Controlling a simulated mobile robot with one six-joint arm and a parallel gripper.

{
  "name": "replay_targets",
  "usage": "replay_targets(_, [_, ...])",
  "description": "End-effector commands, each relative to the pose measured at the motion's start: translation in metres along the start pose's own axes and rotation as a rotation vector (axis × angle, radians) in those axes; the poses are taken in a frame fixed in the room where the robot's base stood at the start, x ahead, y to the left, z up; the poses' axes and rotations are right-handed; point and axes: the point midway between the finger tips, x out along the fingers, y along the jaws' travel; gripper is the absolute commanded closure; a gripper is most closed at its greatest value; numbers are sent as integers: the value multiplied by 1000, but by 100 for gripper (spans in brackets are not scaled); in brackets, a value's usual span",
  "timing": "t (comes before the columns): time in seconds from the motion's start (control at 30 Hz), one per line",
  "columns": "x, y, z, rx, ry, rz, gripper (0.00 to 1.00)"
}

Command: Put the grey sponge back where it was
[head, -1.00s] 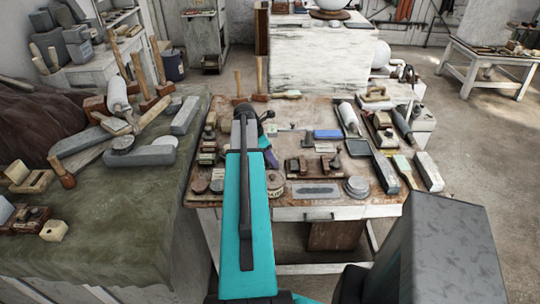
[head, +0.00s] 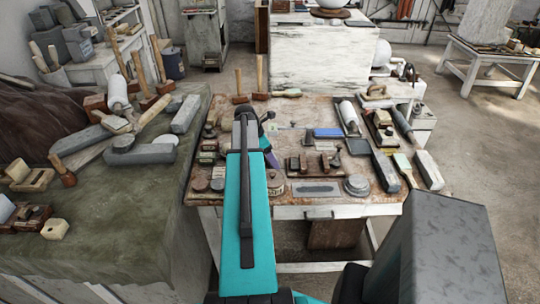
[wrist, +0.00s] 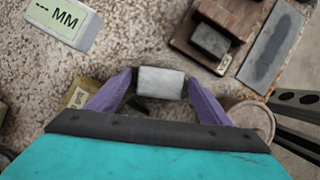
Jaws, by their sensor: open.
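A small pale grey block (wrist: 160,82), which looks like the grey sponge, lies on the speckled worktop in the wrist view. My gripper (wrist: 161,77) is open, with one purple finger to the left of the block and the other to its right. Small gaps show between the fingers and the block, so it is not clamped. In the head view my arm reaches over the wooden workbench (head: 300,208). A purple finger (head: 272,159) shows beside the arm there; the block is hidden behind it.
A label-marked device (wrist: 62,20) lies at the wrist view's upper left. A brown wooden block (wrist: 218,30) and a grey flat strip (wrist: 272,48) lie at upper right. A round tin (wrist: 252,116) is close to the right finger. A blue box (head: 327,133) lies on the crowded bench.

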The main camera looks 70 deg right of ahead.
Motion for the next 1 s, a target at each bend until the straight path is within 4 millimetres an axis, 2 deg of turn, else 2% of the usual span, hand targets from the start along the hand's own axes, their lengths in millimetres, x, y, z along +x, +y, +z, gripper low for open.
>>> replay_targets(0.37, [-16,1,0,-1,-1,2,28])
replay_targets(1.0, [-89,1,0,-1,0,2,28])
